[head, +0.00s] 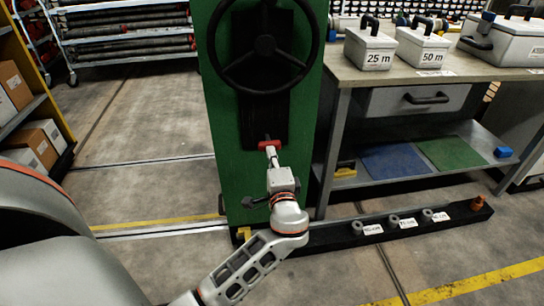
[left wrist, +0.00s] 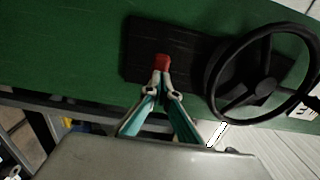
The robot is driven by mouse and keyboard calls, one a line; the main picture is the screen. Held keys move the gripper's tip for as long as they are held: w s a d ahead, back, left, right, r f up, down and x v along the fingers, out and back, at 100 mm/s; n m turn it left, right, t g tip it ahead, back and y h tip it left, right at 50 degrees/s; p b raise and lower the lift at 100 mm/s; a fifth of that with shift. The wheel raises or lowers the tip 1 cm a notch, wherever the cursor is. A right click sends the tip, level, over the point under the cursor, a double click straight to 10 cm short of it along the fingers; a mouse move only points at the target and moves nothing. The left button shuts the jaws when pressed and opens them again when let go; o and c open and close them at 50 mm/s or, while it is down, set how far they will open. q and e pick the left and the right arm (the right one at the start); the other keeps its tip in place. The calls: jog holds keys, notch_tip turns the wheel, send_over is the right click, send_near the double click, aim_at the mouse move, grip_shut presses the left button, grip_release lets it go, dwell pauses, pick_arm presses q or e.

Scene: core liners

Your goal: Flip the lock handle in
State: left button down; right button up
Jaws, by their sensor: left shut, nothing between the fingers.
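The lock handle, a small red piece (head: 265,144), sits low on the black plate of a green cabinet (head: 225,130). It also shows red at the fingertips in the left wrist view (left wrist: 162,62). My left gripper (head: 270,150) is shut with nothing between its fingers, its tips at the red piece, touching or very close. In the left wrist view the fingers (left wrist: 162,78) meet just in front of it. They partly hide the handle, so its position is hard to tell. My right gripper is not in view.
A black handwheel (head: 264,45) is above the handle on the same cabinet. A workbench (head: 420,77) with grey cases stands to the right. A low black rail with labelled knobs (head: 345,234) lies on the floor by the cabinet. The floor left of the cabinet is clear.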

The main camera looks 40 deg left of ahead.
aim_at(269, 145)
pick_arm(q)
jog(key=x, duration=0.4)
jog(key=shift+w+a, duration=0.2)
jog(key=shift+a, duration=0.05)
